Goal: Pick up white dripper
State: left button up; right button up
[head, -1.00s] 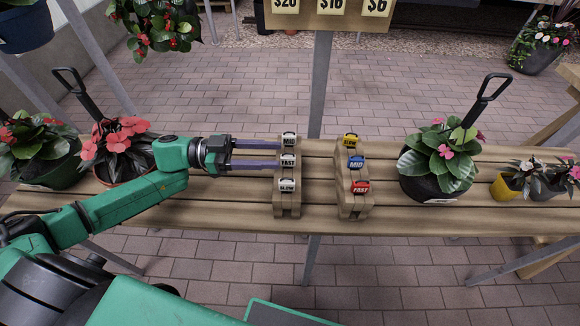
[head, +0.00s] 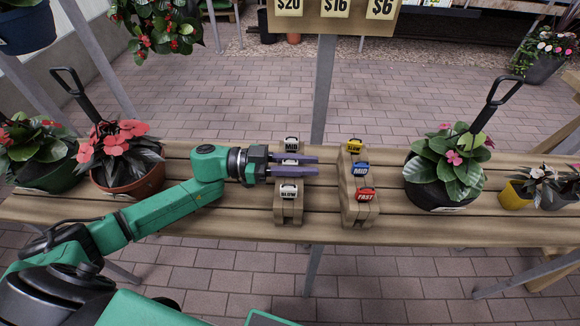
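Three white drippers stand in a column on the left wooden stand (head: 289,212). The far one (head: 291,143) reads MID, and the near one (head: 289,191) reads SLOW. The middle one, labelled FAST in the earlier frame, is mostly hidden by the fingers of my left gripper (head: 317,165); only a sliver of white shows between them. The two purple fingers reach rightward across the stand, one on the far side and one on the near side of the middle dripper. Whether they press on it cannot be told. My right gripper is not in view.
A second wooden stand (head: 357,214) to the right holds a yellow (head: 354,146), a blue (head: 361,168) and a red dripper (head: 365,194). Potted plants flank both stands on the slatted bench (head: 230,225). Bare slats lie in front of the left stand.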

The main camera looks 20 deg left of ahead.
pick_arm(q)
grip_shut()
